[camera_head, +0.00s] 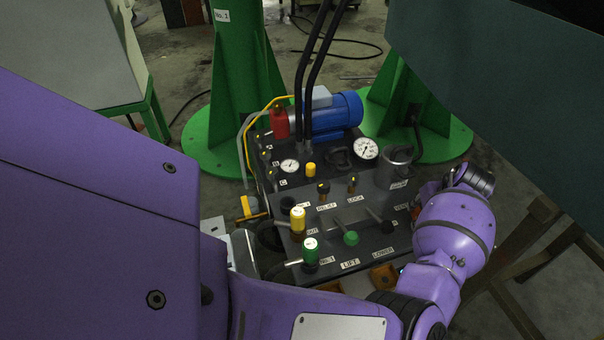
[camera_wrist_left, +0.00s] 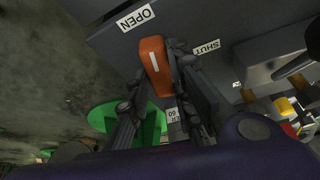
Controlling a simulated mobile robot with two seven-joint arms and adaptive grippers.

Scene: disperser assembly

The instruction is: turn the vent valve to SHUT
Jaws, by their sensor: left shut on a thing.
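The vent valve's orange handle (camera_wrist_left: 152,60), with a white line on it, shows in the left wrist view on a dark panel face. An OPEN label (camera_wrist_left: 136,18) is at its upper left and a SHUT label (camera_wrist_left: 206,47) at its right. The white line points up, closer to OPEN than to SHUT. My left gripper (camera_wrist_left: 162,75) is shut on the handle, one finger on each side. In the head view my left arm reaches around to the right side of the dark power unit, and its fingers are mostly hidden. My right gripper is not in view.
The dark unit's top (camera_head: 375,195) carries a green knob (camera_head: 310,248), a yellow knob (camera_head: 298,220), levers, gauges and a blue motor (camera_head: 333,117). Green pillars (camera_head: 240,80) stand behind. A wooden stand (camera_head: 530,270) is close at right.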

